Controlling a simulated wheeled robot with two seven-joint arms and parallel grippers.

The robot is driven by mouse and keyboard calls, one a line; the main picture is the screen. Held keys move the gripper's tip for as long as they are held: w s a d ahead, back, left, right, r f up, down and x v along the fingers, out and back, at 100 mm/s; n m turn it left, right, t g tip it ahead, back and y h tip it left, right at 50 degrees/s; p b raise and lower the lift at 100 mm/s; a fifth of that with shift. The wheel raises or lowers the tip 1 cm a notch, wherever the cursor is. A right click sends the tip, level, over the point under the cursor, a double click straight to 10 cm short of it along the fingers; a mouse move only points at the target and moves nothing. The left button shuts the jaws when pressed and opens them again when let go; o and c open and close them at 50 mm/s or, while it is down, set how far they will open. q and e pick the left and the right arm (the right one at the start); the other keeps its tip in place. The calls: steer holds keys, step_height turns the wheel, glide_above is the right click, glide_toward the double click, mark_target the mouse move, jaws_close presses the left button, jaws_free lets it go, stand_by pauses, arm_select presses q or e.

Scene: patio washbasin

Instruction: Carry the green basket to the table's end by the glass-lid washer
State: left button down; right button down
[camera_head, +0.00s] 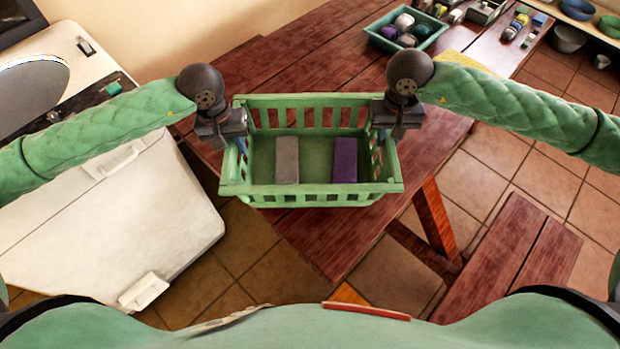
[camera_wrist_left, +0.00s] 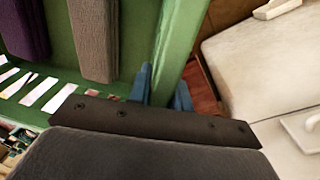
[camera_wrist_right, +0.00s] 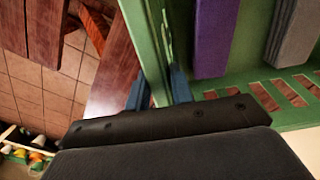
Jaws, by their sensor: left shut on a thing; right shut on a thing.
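The green basket (camera_head: 315,190) is held level between my two grippers in the head view, over or on the near end of the red-brown wooden table (camera_head: 335,245); whether it touches the table I cannot tell. A grey block (camera_head: 287,160) and a purple block (camera_head: 345,160) lie inside it. My left gripper (camera_head: 238,143) is shut on the basket's left side wall, which also shows in the left wrist view (camera_wrist_left: 185,45). My right gripper (camera_head: 383,135) is shut on its right side wall, seen in the right wrist view (camera_wrist_right: 145,40). The washer with the round glass lid (camera_head: 35,90) stands at the left.
A white cabinet or lid with handles (camera_head: 110,225) lies left of the table end. A teal tray with several balls (camera_head: 405,30) stands at the table's far part. A wooden bench (camera_head: 520,250) is at the right. Tiled floor (camera_head: 385,280) shows in front.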

arm_select(q)
steer(key=shift+a+f, duration=0.15)
steer(key=shift+a, duration=0.15)
arm_select(e)
steer(key=shift+d+f, duration=0.15)
steer(key=shift+d, duration=0.1)
